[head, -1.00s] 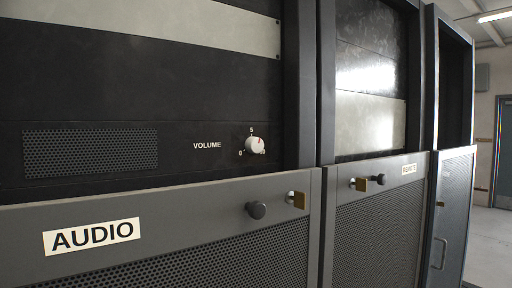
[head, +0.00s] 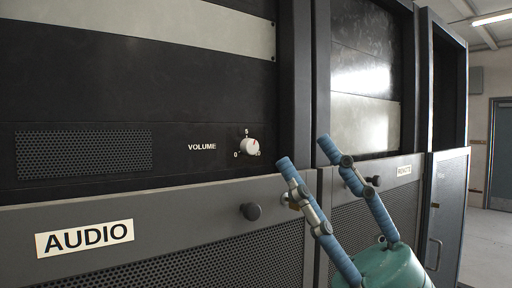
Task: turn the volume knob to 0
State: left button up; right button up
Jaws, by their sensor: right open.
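The white volume knob (head: 250,146) sits on the black panel of the audio rack, right of the printed word VOLUME (head: 202,147). Its scale shows 0 at the lower left and 5 at the top; the mark at the lower right is too small to read. A red pointer on the knob points up and to the right, past 5. My right gripper (head: 302,149) has blue fingers and a green body. It is open and empty, below and right of the knob, not touching it. My left gripper is out of view.
The audio rack's lower door (head: 150,215) has an AUDIO label (head: 85,239) and a round black knob (head: 251,211). A speaker grille (head: 84,154) lies left of the knob. A second rack (head: 365,110) stands to the right. The panel around the volume knob is clear.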

jog(key=s+a+n+g, duration=0.3)
jog(key=a+n+g, duration=0.3)
jog(key=n+g, duration=0.2)
jog(key=m+t+h, duration=0.1)
jog(key=t+h, duration=1)
jog(key=h, duration=0.6)
send_near(252, 147)
jog(key=p+x, duration=0.4)
jog(key=x, duration=0.3)
jog(key=shift+w+a+r, duration=0.1)
jog(key=shift+w, duration=0.15)
jog(key=shift+w+a, duration=0.3)
jog(key=shift+w, duration=0.2)
